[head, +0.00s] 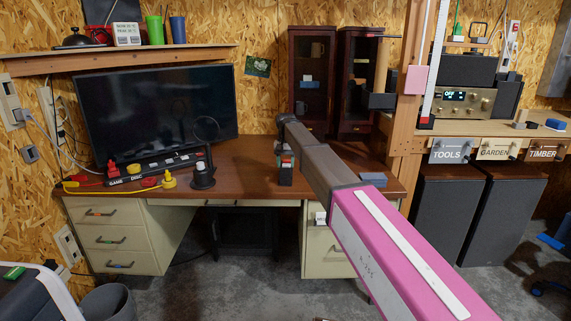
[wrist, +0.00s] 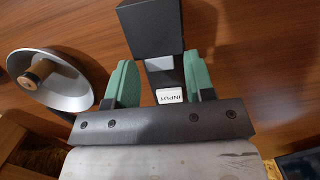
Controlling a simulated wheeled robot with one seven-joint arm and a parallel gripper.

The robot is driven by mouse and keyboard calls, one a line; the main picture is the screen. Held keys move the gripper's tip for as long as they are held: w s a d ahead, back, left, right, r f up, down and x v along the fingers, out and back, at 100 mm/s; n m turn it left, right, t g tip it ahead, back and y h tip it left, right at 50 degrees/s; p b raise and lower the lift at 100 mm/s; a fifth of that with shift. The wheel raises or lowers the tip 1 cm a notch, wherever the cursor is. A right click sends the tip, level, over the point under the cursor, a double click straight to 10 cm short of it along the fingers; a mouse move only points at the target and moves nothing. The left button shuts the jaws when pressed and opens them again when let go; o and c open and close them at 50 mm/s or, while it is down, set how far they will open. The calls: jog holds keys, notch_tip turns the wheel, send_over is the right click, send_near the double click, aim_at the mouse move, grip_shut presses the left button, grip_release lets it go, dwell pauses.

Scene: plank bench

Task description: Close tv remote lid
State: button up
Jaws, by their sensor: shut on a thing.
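A dark block with a white label reading INPUT (wrist: 168,96) lies between my green fingers in the wrist view; I cannot tell if it is the tv remote or its lid. My gripper (wrist: 160,60) is shut on it. A larger black box-shaped part (wrist: 150,27) adjoins it beyond the fingertips. In the head view my gripper (head: 286,150) is low over the middle of the desk, at a small dark upright object (head: 286,177) that shows just below it. My arm and fingers hide part of this object. No open lid can be made out.
The brown desk (head: 250,183) carries a black TV (head: 155,110), a black bar labelled GAME and DISC (head: 150,170), a dark cone-shaped stand (head: 204,176) left of my gripper, and a blue-grey box (head: 373,179) at right. A wooden post stands at right. Desk between stand and gripper is clear.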

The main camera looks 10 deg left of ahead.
jog(key=o, duration=0.6)
jog(key=shift+c, duration=0.2)
notch_tip(320, 180, up, 11)
jog(key=w, duration=0.1)
jog(key=shift+w+a+f, duration=0.15)
jog(key=shift+w+f, duration=0.05)
jog(key=shift+w, duration=0.15)
